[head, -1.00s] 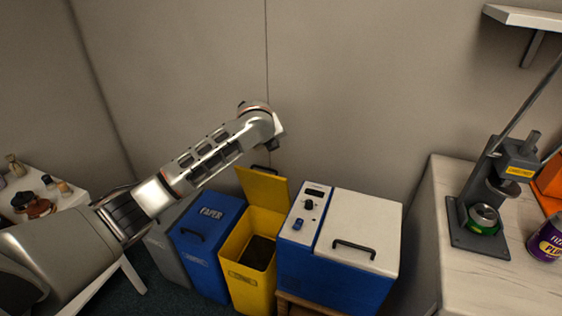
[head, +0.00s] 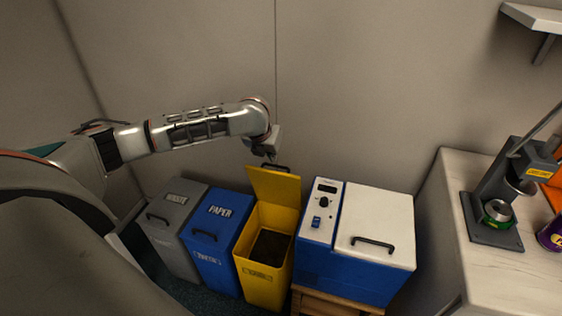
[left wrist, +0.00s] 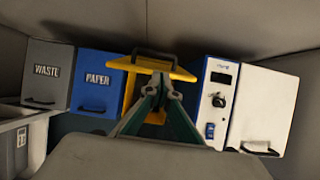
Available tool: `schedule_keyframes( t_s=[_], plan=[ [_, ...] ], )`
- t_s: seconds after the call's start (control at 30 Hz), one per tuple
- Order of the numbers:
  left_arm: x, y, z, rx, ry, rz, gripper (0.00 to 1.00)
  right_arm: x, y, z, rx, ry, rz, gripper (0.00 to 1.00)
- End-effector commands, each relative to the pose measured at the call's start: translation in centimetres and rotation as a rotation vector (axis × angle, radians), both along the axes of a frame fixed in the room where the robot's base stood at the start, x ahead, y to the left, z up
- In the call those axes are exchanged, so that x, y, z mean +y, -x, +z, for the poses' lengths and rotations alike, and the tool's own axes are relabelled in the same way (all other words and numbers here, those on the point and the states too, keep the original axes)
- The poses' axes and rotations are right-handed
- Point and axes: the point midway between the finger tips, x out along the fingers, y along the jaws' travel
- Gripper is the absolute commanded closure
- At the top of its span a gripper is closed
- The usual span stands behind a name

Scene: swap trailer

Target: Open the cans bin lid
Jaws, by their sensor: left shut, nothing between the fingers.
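The yellow bin (head: 262,286), whose label I cannot read clearly, has its lid (head: 274,188) raised nearly upright at the back. The bin's dark inside shows. The black handle is at the lid's top edge; the lid and handle also show in the left wrist view (left wrist: 135,64). My left gripper (head: 270,157) is shut and empty, close above the raised lid and pointing down. In the left wrist view, its fingers (left wrist: 160,82) overlap the lid, and I cannot tell whether they touch it. My right gripper is not in view.
A blue paper bin (head: 218,228) and a grey waste bin (head: 175,225) stand left, lids shut. A blue and white machine (head: 372,230) with a black handle stands right on a wooden stand. A counter (head: 455,200) with a can press (head: 500,190) is at far right.

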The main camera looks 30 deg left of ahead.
Motion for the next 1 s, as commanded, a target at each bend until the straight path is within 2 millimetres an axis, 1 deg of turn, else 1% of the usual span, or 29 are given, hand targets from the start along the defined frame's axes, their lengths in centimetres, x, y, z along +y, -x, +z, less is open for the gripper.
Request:
schedule_keyframes(
  t_s=[0.17,0.4,0.53,0.7,1.0],
  plan=[
    [0.1,-0.9,-2.2,0.003,0.0,0.001,1.0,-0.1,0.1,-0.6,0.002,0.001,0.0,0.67],
    [0.5,-3.0,-5.9,0.003,0.002,0.003,1.0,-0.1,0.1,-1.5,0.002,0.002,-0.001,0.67],
    [0.7,-3.8,-7.5,0.002,0.0,0.001,1.0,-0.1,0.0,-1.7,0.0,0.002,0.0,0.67],
    [0.9,-4.4,-8.5,0.001,0.001,0.001,1.0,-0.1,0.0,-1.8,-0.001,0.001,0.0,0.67],
    [0.9,-4.6,-8.6,0.0,0.0,0.001,1.0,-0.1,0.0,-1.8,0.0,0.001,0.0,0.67]
  ],
)
